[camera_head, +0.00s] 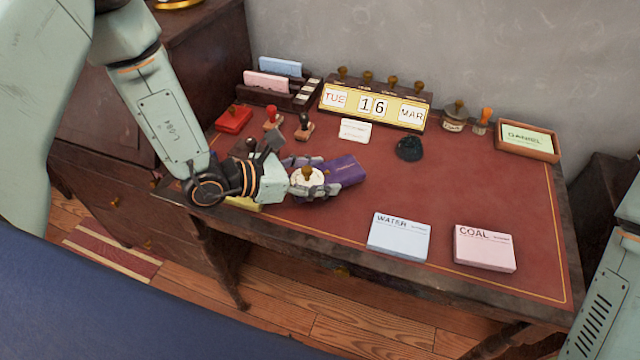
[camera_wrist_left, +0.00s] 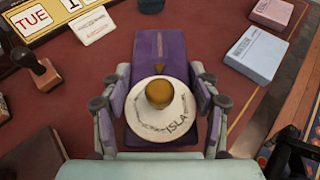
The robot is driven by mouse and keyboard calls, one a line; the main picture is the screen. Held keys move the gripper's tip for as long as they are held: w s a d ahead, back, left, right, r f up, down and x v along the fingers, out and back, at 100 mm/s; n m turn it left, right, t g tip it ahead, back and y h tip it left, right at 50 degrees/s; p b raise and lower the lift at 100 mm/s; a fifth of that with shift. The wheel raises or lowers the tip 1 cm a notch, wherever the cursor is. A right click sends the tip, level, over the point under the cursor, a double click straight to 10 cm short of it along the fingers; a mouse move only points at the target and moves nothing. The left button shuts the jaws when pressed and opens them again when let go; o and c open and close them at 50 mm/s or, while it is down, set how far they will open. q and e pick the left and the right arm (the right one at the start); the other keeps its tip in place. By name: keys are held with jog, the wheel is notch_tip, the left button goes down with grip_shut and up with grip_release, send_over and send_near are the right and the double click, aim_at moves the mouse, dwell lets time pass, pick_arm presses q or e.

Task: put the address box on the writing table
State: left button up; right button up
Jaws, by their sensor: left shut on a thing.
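I cannot tell whether the fingers also touch the purple box, nor which piece is the address box. The gripper is over the left part of the writing table (camera_head: 400,185), low above its red top. My right gripper is not in view.
Blue WATER cards (camera_head: 398,236) and pink COAL cards (camera_head: 484,248) lie at the front. A dark round thing (camera_head: 409,148), the calendar (camera_head: 372,106), several stamps and a DANIEL tray (camera_head: 527,140) stand farther back.

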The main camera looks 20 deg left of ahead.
pick_arm(q)
notch_tip(320, 180, down, 3)
jog(key=shift+d+r, duration=0.15)
jog(key=shift+r, duration=0.05)
jog(key=shift+w+a+f, duration=0.1)
jog(key=shift+a+f, duration=0.05)
jog(key=shift+a, duration=0.2)
jog(key=shift+d+b, duration=0.15)
jog(key=shift+b, duration=0.2)
jog(key=o, duration=1)
jog(key=shift+d, duration=0.1)
jog(key=o, duration=0.4)
jog(key=shift+f, duration=0.1)
jog(key=shift+c, duration=0.2)
